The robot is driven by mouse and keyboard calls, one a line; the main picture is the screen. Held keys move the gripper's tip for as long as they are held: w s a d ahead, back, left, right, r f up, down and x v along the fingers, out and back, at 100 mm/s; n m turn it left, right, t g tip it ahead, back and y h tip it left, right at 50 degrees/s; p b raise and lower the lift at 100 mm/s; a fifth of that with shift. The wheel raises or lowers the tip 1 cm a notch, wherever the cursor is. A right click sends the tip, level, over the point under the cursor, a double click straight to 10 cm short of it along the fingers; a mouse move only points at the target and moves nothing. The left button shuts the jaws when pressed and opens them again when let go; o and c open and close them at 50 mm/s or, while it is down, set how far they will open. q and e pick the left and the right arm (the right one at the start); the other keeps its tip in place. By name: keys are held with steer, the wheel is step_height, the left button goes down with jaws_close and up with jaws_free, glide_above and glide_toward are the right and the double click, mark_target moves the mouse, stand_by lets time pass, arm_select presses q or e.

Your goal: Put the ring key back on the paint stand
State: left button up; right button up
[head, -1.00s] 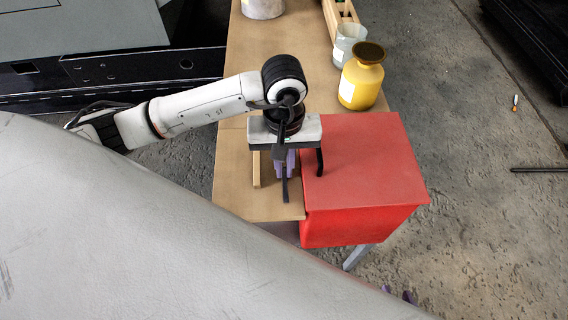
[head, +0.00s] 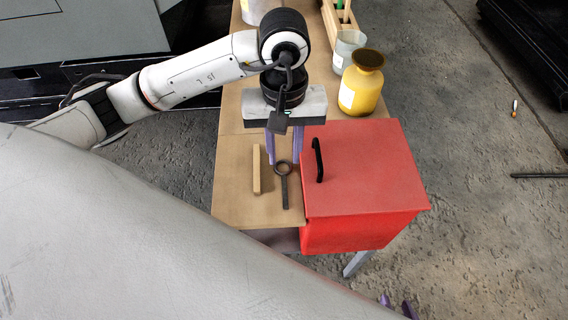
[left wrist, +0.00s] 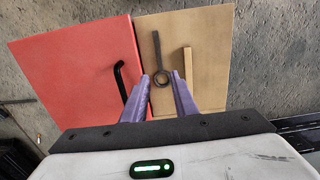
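The dark ring key (head: 284,190) lies on the tan tabletop (head: 235,200), its ring toward my left gripper and its shank toward the front edge. In the left wrist view the ring key (left wrist: 157,55) has its ring just beyond the fingertips, in line with the gap. My left gripper (head: 285,162) is open, with its purple fingers apart and nothing held; it also shows in the left wrist view (left wrist: 160,78). Only the purple fingertips of my right gripper (head: 397,306) show at the bottom edge, apart and empty. I cannot tell which thing is the paint stand.
A red box (head: 365,175) with a black handle (head: 318,160) stands right of the key. A light wooden bar (head: 256,170) lies left of it. Behind are a yellow jar (head: 361,85), a clear cup (head: 347,50) and a wooden rack (head: 335,20).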

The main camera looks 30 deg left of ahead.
arm_select(q)
steer(key=shift+r, duration=2.1)
